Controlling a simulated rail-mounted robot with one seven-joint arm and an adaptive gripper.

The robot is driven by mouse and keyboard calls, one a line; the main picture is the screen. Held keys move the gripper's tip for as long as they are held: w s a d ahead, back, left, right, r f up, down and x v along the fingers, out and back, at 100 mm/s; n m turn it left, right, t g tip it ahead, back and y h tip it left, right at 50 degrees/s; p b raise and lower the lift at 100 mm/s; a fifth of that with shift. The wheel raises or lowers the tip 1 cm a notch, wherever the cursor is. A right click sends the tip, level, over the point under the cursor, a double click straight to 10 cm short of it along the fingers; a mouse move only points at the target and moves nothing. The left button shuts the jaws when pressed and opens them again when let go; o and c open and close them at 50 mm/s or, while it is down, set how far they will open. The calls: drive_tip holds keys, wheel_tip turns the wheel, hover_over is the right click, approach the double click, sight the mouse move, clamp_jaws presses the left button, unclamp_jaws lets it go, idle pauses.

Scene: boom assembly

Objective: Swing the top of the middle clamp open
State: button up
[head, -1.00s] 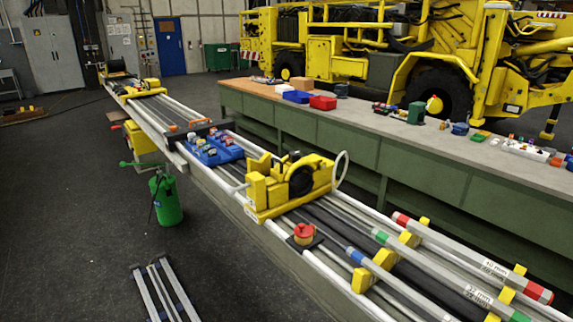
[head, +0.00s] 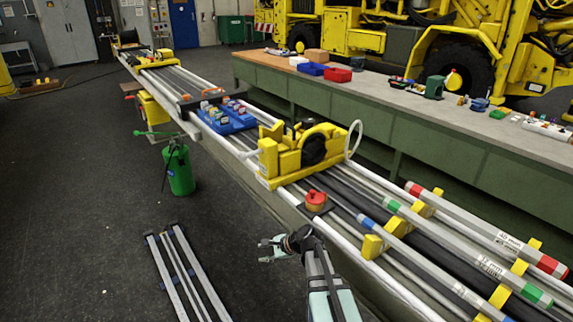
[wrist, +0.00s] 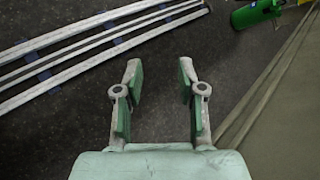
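A large yellow clamp-like fixture (head: 285,158) with a dark round part sits across the boom (head: 225,160) in the head view. It looks closed over the dark part, but I cannot tell for certain that it is the middle clamp. Another yellow fixture (head: 158,57) sits at the boom's far end. My gripper (head: 268,250) is left of and below the large fixture, beside the boom and over the floor. In the wrist view my gripper (wrist: 160,80) is open and empty, its green-padded fingers well apart. No clamp shows in the wrist view.
A red knob (head: 316,198) and a blue tray (head: 228,118) of small parts sit on the boom. A metal frame (head: 187,275) lies on the floor. A long green workbench (head: 370,125) stands behind the boom.

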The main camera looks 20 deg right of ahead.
sight(292, 128)
drive_tip(key=w+d+r+m+t, duration=0.2)
drive_tip(key=w+d+r, duration=0.15)
drive_tip(key=r, duration=0.45)
drive_tip(key=w+d+r+m+t+b, duration=0.1)
drive_tip(key=w+d+r+m+t, duration=0.2)
drive_tip(key=r, duration=0.5)
drive_tip(key=w+d+r+m+t, duration=0.1)
drive_tip(key=w+d+r+m, duration=0.15)
drive_tip(key=d+r, duration=0.4)
drive_tip(key=w+d+r+m+t+h+b, duration=0.1)
drive_tip(key=d+r+m+t+h+b, duration=0.25)
drive_tip(key=d+r, duration=0.85)
drive_tip(key=shift+m+t+y, duration=0.25)
drive_tip(key=shift+m+y, duration=0.1)
drive_tip(key=shift+m, duration=0.35)
drive_tip(key=p+x, duration=0.2)
drive_tip(key=x, duration=0.6)
drive_tip(key=p+x, duration=0.2)
drive_tip(key=x, duration=0.7)
drive_tip(key=shift+w+a+f, duration=0.15)
drive_tip(key=shift+f, duration=0.05)
clamp_jaws()
